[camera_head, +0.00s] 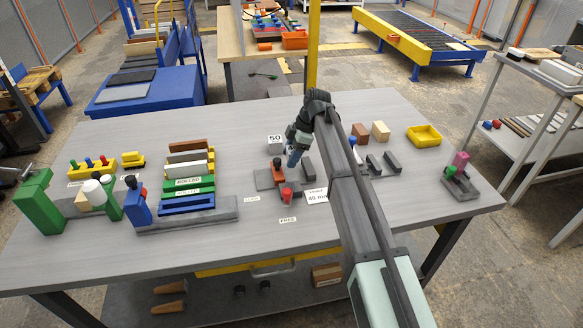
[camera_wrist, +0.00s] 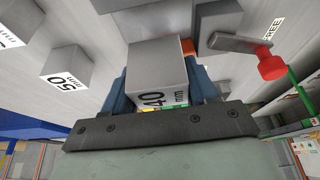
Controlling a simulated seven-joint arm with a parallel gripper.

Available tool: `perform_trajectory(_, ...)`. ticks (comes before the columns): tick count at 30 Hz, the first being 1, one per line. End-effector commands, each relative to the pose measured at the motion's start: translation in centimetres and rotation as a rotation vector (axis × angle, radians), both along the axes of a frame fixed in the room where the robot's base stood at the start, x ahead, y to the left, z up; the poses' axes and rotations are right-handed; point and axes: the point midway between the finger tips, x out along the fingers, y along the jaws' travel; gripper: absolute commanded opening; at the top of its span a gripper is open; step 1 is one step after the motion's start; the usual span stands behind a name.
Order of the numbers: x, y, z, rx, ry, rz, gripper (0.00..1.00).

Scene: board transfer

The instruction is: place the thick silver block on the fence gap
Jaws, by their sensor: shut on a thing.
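My gripper (camera_head: 294,158) is over the middle of the table. In the wrist view its blue fingers (camera_wrist: 152,98) are shut on a silver block (camera_wrist: 157,68) with a 40 mm label. Its contact with anything below cannot be told. Another silver block (camera_wrist: 65,66), labelled 50 mm, stands apart to the left; it also shows in the head view (camera_head: 276,147). Near my gripper is a grey fixture (camera_head: 264,181) with an orange part (camera_head: 278,172) and a red knob (camera_head: 287,194), also in the wrist view (camera_wrist: 270,66). I cannot tell which opening is the fence gap.
Dark grey bars (camera_head: 375,165) and wooden blocks (camera_head: 380,130) stand to the right, near a yellow tray (camera_head: 424,136). A rack of boards (camera_head: 188,180) and a green clamp (camera_head: 40,203) stand left. The front table strip is mostly clear.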

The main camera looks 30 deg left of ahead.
Motion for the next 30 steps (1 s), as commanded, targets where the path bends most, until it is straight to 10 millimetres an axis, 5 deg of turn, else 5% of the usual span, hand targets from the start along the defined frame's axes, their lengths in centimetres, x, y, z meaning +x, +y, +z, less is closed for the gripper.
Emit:
perform_trajectory(15, 0.0, 0.0, -5.1, 0.000, 0.000, 0.000, 0.09)
perform_trajectory(27, 0.0, 0.0, -5.5, 0.001, -0.001, 0.000, 0.09)
perform_trajectory(28, 0.0, 0.0, -5.6, 0.001, -0.001, 0.000, 0.58)
perform_trajectory(30, 0.0, 0.0, -5.5, 0.001, -0.001, 0.000, 0.65)
